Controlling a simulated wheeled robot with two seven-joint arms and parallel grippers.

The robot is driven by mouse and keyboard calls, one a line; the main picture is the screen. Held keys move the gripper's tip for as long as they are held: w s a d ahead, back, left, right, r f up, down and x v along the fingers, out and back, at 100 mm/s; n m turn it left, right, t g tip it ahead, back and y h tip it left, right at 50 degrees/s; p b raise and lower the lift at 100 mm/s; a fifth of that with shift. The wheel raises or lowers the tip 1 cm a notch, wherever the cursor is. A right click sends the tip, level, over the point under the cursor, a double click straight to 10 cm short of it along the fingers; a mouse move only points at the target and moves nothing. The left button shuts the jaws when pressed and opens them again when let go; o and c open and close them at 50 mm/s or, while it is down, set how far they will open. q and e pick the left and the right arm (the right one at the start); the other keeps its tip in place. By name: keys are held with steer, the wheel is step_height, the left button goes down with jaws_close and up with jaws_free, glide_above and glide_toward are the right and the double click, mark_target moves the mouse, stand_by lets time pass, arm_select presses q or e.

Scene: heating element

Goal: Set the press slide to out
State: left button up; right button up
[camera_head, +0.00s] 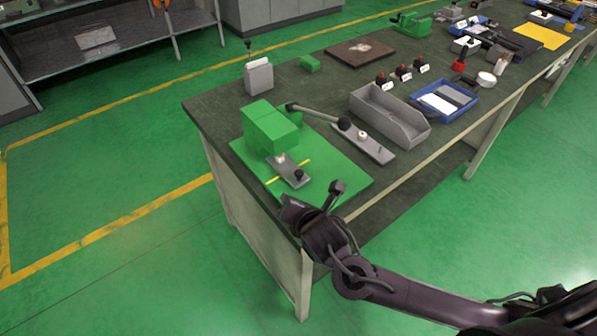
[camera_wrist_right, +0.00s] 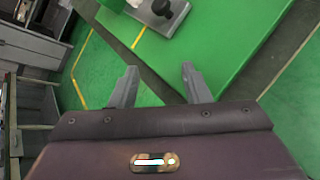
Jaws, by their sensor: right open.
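The press is a green block (camera_head: 268,130) on a green base plate (camera_head: 335,170) at the table's near left corner. Its slide is a grey plate (camera_head: 284,168) with a black knob (camera_head: 298,175) at its front end, lying in front of the block across a yellow stripe. In the right wrist view the knob (camera_wrist_right: 165,8) shows at the top edge. My right gripper (camera_head: 313,200) is by the base plate's front edge, apart from the knob. Its fingers (camera_wrist_right: 158,72) are open and empty. My left gripper is not in view.
A lever with a black ball end (camera_head: 344,124) and a grey plate (camera_head: 377,150) are right of the press. A grey bin (camera_head: 415,130), red buttons (camera_head: 402,70) and a blue tray (camera_head: 468,103) stand farther along. The green floor (camera_head: 150,260) left of the table is clear.

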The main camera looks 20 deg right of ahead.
mark_target(300, 174)
steer(key=w+d+n, duration=0.1)
steer(key=n, duration=0.1)
steer(key=w+d+n+t, duration=0.1)
steer(key=n, duration=0.1)
steer(key=w+d+r+n+t+h, duration=0.1)
steer(key=n, duration=0.1)
steer(key=shift+w+d+n, duration=0.2)
steer(key=shift+d+n, duration=0.05)
steer(key=shift+n, duration=0.15)
steer(key=shift+w, duration=0.25)
steer(key=p+x, duration=0.1)
steer(key=x, duration=0.6)
steer(key=shift+w, duration=0.15)
steer(key=shift+c, duration=0.4)
jaws_close()
